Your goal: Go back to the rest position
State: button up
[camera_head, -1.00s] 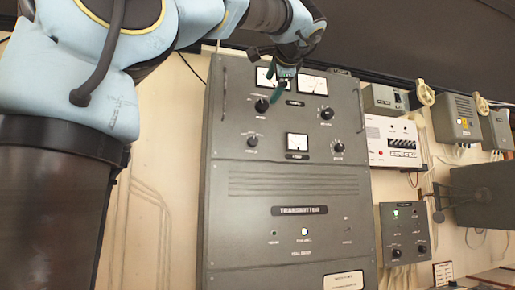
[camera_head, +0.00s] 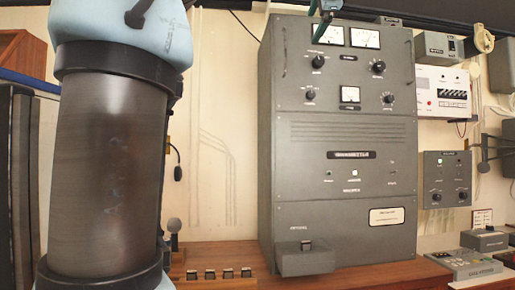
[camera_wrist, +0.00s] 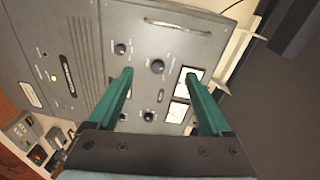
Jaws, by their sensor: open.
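My gripper (camera_wrist: 160,100) shows in the wrist view with its two green fingers spread apart and nothing between them. Beyond the fingers is the grey transmitter cabinet (camera_wrist: 85,60) with knobs and white meters. In the head view only a small part of my gripper (camera_head: 324,20) shows at the top edge, in front of the top of the transmitter cabinet (camera_head: 345,205). Whether a finger touches the cabinet cannot be told. My arm fills the left side of the head view.
The cabinet stands on a wooden desk (camera_head: 215,262) with a small microphone (camera_head: 174,230) and a row of switches (camera_head: 220,273). A white panel (camera_head: 442,92) and grey boxes (camera_head: 447,178) hang on the right wall. A dark overhang (camera_wrist: 285,100) lies right in the wrist view.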

jog(key=w+a+f+n+g, duration=0.1)
jog(key=w+a+f+g, duration=0.15)
jog(key=f, duration=1.05)
jog(key=w+a+f+n+g, duration=0.1)
jog(key=w+a+f+g, duration=0.15)
jog(key=f, duration=0.95)
jog(key=w+a+f+n+g, duration=0.1)
jog(key=w+a+f+g, duration=0.15)
jog(key=f, duration=1.05)
jog(key=s+a+f+n+g, duration=0.2)
jog(key=s+a+f, duration=0.1)
jog(key=f, duration=0.5)
jog(key=s+a+f+n+g, duration=0.2)
jog(key=s+a+f+n, duration=0.15)
jog(key=f, duration=0.45)
jog(key=s+a+f+n+g, duration=0.2)
jog(key=s+a+f+n, duration=0.1)
jog(key=s+f, duration=0.3)
jog(key=s+a+f+n+g, duration=0.2)
jog(key=s+a+f+n, duration=0.1)
jog(key=s+f, duration=0.4)
jog(key=shift+a+f+n+h, duration=0.4)
jog(key=shift+a+f, duration=0.2)
jog(key=shift+a, duration=0.25)
